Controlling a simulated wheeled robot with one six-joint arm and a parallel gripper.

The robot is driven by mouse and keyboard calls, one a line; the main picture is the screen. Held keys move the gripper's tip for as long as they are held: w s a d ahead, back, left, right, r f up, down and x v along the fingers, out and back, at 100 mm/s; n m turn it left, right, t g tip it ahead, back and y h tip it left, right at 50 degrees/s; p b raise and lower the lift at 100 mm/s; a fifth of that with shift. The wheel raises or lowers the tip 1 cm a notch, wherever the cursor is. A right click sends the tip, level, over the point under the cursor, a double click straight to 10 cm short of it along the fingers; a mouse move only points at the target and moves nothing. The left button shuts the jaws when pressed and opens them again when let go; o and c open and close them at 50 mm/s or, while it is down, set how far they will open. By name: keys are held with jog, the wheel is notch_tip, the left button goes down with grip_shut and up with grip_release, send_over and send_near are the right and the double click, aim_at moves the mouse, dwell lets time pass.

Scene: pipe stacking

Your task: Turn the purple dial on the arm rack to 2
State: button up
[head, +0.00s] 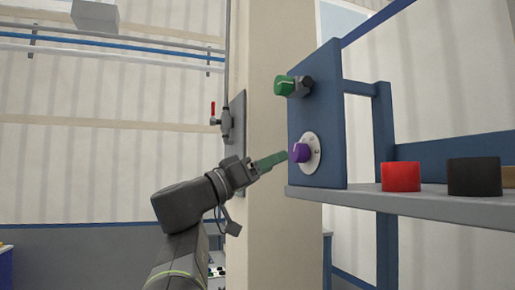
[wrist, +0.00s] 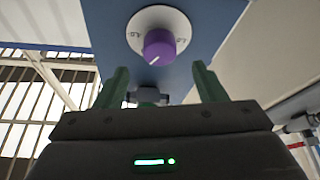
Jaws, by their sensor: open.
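The purple dial (head: 301,152) sits on a white round plate (head: 313,153) low on the blue panel of the arm rack (head: 325,115). In the wrist view the purple dial (wrist: 159,46) shows a pale pointer line toward its lower left; the marks on the white plate (wrist: 166,17) are too small to read surely. My gripper (head: 284,157) is just left of the dial in the head view. In the wrist view its green fingers (wrist: 160,78) are open and empty, one on each side below the dial, apparently not touching it.
A green knob (head: 285,86) on a dark fitting is above the dial on the same panel. A grey shelf (head: 420,202) juts right, bearing a red cylinder (head: 401,177) and a black cylinder (head: 474,177). A red-handled valve (head: 225,122) is on the pillar behind my arm.

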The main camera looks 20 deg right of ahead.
aim_at(294, 154)
jog(key=p+x, duration=0.2)
jog(key=x, duration=0.5)
jog(key=shift+w+d+r+p, duration=0.1)
jog(key=shift+d+r+p, duration=0.05)
jog(key=shift+d+p, duration=0.2)
jog(key=c, duration=1)
